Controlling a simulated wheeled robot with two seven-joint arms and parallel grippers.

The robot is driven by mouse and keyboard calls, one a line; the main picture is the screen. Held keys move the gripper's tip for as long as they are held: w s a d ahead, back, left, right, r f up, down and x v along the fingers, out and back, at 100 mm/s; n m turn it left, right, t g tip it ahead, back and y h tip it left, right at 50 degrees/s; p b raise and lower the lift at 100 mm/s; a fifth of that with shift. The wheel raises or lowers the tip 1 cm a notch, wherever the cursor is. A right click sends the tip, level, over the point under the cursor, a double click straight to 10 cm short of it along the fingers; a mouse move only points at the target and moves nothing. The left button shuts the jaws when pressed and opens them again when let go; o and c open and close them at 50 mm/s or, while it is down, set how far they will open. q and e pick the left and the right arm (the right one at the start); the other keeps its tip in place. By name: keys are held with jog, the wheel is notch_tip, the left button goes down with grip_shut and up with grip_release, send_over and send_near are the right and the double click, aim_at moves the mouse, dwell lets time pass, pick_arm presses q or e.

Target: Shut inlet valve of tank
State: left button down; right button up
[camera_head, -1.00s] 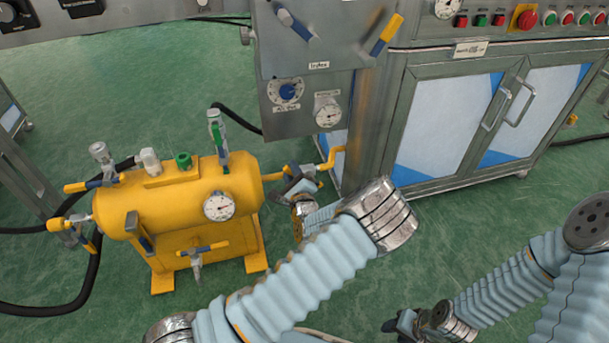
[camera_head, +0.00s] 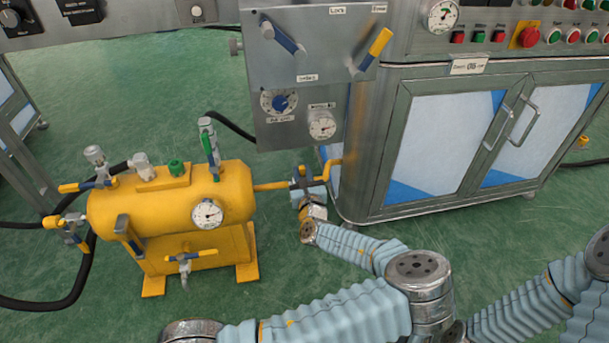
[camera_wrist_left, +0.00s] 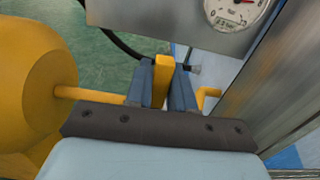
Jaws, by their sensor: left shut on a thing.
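The yellow tank (camera_head: 165,210) stands on the floor at left, with a gauge on its front. A yellow pipe (camera_head: 270,186) runs from its right end to the steel cabinet, and also shows in the wrist view (camera_wrist_left: 88,94). My left gripper (camera_head: 303,182) is on this pipe, between tank and cabinet. In the left wrist view its two dark fingers (camera_wrist_left: 162,88) are shut on the yellow valve handle (camera_wrist_left: 163,72), which stands up between them. The valve body is mostly hidden by the gripper. My right gripper is not in view; only its arm shows at lower right.
The steel cabinet (camera_head: 365,150) with a control panel (camera_head: 310,50) stands right of the pipe. A gauge and dial sit low on the panel. Other valves (camera_head: 185,257) are on the tank. Black hoses (camera_head: 70,295) lie at left. Green floor is open in front.

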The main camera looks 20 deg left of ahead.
pick_arm(q)
jog(key=shift+d+f+m, duration=0.1)
jog(key=shift+d+m, duration=0.1)
jog(key=shift+m, duration=0.1)
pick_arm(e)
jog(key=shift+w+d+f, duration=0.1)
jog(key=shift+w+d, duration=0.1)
pick_arm(q)
jog(key=shift+w, duration=0.1)
jog(key=c, duration=1.1)
grip_release()
jog(key=shift+d, duration=0.1)
jog(key=shift+o, duration=0.2)
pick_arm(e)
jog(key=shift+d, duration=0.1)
